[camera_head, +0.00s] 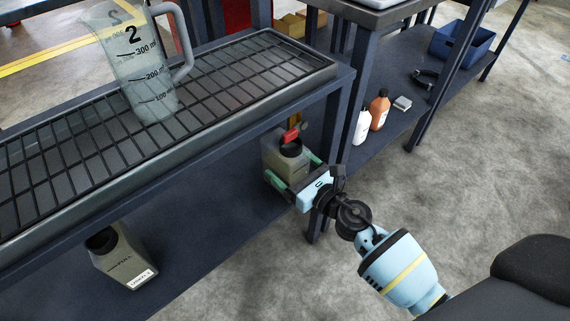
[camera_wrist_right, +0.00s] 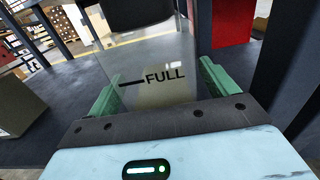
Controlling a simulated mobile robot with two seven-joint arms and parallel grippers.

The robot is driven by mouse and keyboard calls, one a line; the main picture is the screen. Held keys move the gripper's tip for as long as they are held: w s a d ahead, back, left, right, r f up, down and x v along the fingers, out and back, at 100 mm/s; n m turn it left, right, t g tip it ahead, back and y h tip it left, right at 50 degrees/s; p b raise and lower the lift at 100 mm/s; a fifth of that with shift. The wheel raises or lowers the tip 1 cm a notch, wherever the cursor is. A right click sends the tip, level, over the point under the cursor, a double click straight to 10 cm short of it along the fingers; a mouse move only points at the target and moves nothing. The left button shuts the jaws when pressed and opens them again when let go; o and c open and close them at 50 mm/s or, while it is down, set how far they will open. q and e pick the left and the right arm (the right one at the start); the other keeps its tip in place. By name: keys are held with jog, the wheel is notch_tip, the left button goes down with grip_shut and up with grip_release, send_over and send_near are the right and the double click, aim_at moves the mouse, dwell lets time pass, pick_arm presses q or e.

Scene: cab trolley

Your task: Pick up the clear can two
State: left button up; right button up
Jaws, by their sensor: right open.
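A translucent can (camera_head: 273,155) with a black cap stands on the lower shelf under the right end of the rack. My right gripper (camera_head: 290,168) reaches it from the front right, with its green fingers open on either side of the can. In the right wrist view the can (camera_wrist_right: 158,57), marked FULL, stands between the fingers of the gripper (camera_wrist_right: 160,85); I cannot tell whether they touch it. A second similar can (camera_head: 122,262), with a black cap and white label, stands at the lower left. Neither can shows a number. My left gripper is not in view.
A clear measuring jug (camera_head: 140,72) marked 2 stands on the top rack (camera_head: 235,75). The shelf edge and a table leg (camera_head: 327,150) are close to my right gripper. White (camera_head: 362,127) and orange (camera_head: 379,110) bottles and a blue bin (camera_head: 462,42) are on the right shelf.

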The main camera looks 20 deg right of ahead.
jog(key=shift+w+a, duration=0.25)
jog(key=shift+w, duration=0.35)
jog(key=c, duration=1.6)
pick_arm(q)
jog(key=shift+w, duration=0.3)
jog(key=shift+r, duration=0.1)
pick_arm(e)
jog(key=shift+r, duration=0.15)
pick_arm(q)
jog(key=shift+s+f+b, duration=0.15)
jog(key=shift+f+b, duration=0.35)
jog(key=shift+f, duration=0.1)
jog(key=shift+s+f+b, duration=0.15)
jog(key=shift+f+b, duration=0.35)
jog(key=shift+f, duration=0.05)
pick_arm(e)
jog(key=v, duration=1.8)
jog(key=shift+r, duration=0.25)
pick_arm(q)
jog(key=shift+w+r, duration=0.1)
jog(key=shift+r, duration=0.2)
pick_arm(e)
jog(key=shift+r, duration=0.25)
